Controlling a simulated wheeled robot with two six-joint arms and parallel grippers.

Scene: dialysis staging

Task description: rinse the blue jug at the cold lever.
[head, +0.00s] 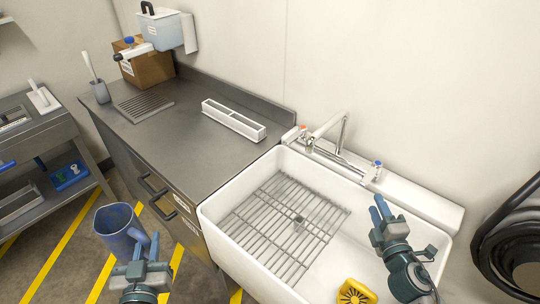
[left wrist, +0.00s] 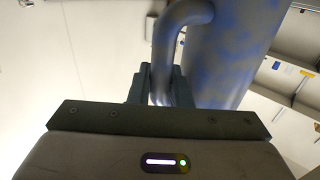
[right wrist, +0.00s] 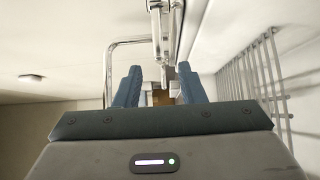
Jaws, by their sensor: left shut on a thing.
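The blue jug (head: 112,232) is at the lower left in the head view, mouth up, in front of the counter and outside the sink. My left gripper (head: 144,246) is shut on its handle; the handle (left wrist: 166,50) runs between the fingers in the left wrist view, beside the mottled jug body (left wrist: 225,50). The cold lever (head: 376,168), blue-tipped, stands at the right of the sink's back ledge. My right gripper (head: 379,206) is open and empty, just in front of the lever; its fingers (right wrist: 160,78) are apart in the right wrist view. The tap (head: 328,128) stands left of the lever.
The white sink (head: 232,232) holds a wire grid (head: 285,220). An orange-tipped lever (head: 292,135) is at the ledge's left. A yellow object (head: 355,292) is at the sink's front. A white divided tray (head: 233,122) sits on the counter (head: 175,140). A black hose coil (head: 510,245) hangs at the right.

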